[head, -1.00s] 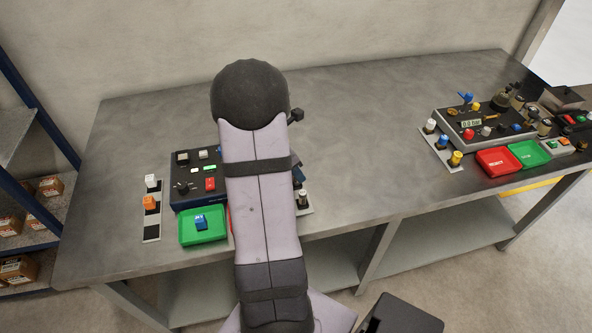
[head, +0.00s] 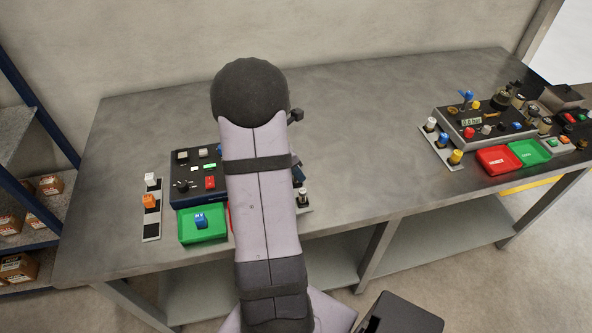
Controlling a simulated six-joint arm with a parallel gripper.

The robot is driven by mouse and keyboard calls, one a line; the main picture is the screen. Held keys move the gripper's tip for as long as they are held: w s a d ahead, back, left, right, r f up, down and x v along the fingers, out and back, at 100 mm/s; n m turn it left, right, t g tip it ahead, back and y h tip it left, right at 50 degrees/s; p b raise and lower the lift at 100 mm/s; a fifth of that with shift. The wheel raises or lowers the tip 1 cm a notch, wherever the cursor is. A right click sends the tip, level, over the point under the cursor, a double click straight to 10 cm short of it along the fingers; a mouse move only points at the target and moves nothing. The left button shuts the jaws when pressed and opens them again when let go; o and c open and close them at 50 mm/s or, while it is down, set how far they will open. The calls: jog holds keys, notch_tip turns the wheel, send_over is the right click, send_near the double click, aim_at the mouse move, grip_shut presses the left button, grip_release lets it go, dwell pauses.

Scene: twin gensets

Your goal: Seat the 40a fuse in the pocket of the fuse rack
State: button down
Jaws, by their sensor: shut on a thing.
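My arm reaches over the near bench and covers the middle of the left panel. My gripper is hidden behind my own arm, so its jaws and anything in them do not show. No fuse can be picked out as the 40a one, since labels are too small to read. A blue block (head: 201,220) sits in the green tray (head: 186,238). I cannot tell which piece is the fuse rack.
The dark blue panel (head: 183,199) carries a red button (head: 210,182) and several switches. A red tray is mostly covered by my arm. A second panel (head: 470,131) with a red tray (head: 498,160) and green tray (head: 529,152) stands right. The bench (head: 370,130) between is bare.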

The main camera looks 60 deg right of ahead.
jog(key=shift+f, duration=0.25)
jog(key=c, duration=1.6)
grip_release()
jog(key=shift+o, duration=0.7)
jog(key=shift+o, duration=1.4)
jog(key=shift+r, duration=0.25)
jog(key=shift+r+p, duration=3.35)
jog(key=shift+p, duration=0.3)
